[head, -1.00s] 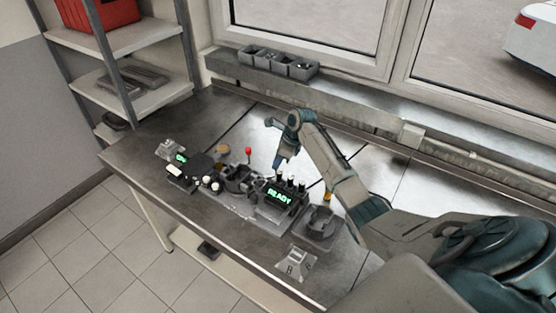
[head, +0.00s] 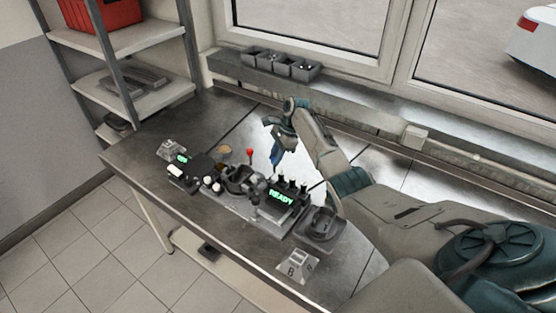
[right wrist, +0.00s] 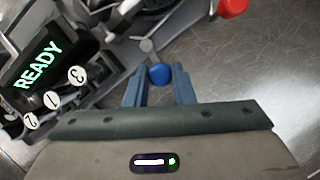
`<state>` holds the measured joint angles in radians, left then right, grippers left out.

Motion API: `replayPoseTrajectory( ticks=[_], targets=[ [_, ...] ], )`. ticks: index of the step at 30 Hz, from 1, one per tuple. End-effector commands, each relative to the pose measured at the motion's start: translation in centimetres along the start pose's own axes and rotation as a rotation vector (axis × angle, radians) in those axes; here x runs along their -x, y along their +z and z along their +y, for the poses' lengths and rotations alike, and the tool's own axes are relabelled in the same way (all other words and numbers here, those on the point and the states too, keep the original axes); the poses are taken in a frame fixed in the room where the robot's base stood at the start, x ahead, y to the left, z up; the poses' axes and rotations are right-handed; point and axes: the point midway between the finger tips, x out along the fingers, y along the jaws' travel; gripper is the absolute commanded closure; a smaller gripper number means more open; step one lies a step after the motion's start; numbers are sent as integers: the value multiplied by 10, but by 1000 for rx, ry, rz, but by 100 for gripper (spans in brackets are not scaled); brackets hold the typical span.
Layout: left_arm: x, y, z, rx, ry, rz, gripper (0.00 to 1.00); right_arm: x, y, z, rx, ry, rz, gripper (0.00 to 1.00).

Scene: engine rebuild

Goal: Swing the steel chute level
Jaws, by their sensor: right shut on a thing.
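My right gripper (head: 275,160) reaches down over the bench behind the row of fixtures. In the right wrist view its two blue fingers (right wrist: 160,88) are shut on a round blue knob (right wrist: 160,73). A small grey metal link (right wrist: 147,46) shows just beyond the knob; whether they are joined is unclear. I cannot pick out the steel chute with certainty, so its tilt cannot be told. My left gripper is not in view.
A unit with a green READY display (head: 281,197) stands close to the gripper, its numbered tabs (right wrist: 77,74) nearby. A red ball-topped lever (head: 250,152) rises just left of the gripper. Dark bins (head: 280,62) sit on the sill. The bench behind is clear.

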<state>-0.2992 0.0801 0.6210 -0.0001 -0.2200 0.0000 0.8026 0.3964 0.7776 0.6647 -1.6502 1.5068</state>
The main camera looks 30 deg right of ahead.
Motion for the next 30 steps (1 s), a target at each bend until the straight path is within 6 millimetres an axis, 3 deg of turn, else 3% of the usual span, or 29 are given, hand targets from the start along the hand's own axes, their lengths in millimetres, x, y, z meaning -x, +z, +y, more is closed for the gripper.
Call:
replayPoseTrajectory(
  ticks=[18, 30],
  targets=[
    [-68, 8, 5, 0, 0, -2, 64, -11, 14, -21, 521, 213, 0, 100],
    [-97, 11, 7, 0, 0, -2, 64, -12, 22, -24, 714, 294, 1, 100]
  ],
)
